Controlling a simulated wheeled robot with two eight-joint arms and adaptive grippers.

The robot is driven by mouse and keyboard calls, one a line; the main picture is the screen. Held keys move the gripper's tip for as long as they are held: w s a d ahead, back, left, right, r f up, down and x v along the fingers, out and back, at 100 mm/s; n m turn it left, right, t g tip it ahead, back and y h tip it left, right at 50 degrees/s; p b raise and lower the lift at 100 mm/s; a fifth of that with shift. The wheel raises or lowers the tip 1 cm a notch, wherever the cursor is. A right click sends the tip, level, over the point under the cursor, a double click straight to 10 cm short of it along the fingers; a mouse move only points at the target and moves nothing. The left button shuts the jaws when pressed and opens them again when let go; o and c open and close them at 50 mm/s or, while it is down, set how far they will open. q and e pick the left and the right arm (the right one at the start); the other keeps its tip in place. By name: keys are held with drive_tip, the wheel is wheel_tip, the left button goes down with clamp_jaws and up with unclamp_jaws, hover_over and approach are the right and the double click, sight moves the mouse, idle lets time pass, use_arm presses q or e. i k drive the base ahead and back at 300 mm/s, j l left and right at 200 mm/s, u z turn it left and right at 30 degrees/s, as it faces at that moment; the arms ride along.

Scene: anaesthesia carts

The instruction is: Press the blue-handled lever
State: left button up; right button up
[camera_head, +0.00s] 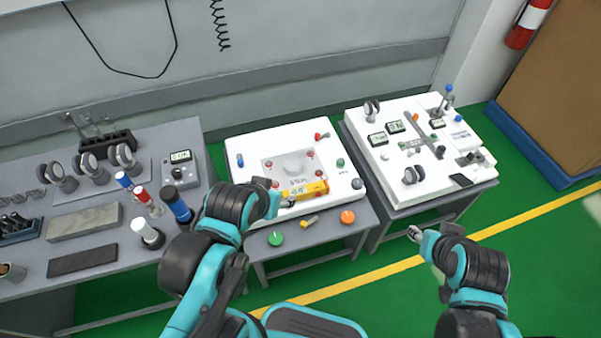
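Several blue-topped parts show, and I cannot tell for sure which is the lever. A small blue handle (240,160) stands at the left edge of the white middle panel (262,141). Another blue-topped upright (449,89) stands at the back of the right panel (388,172). My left gripper (288,204) is over the front of the middle panel, by a yellow block (308,193), right of and nearer than the small blue handle. My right gripper (412,233) hangs over the green floor in front of the right cart, apart from everything. Both grippers' finger openings are too small to judge.
The left table (83,264) holds blue-, red- and white-topped uprights (180,207) close to my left arm. A green button (275,239) and an orange button (348,217) sit at the middle cart's front. Open floor lies ahead of the right cart.

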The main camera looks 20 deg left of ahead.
sight(239, 156)
drive_tip(key=i+j+u, duration=0.1)
drive_tip(key=u, duration=0.3)
drive_tip(key=i+j+u, duration=0.2)
drive_tip(key=u, duration=0.15)
drive_tip(key=i+j+u, duration=0.15)
drive_tip(key=u, duration=0.25)
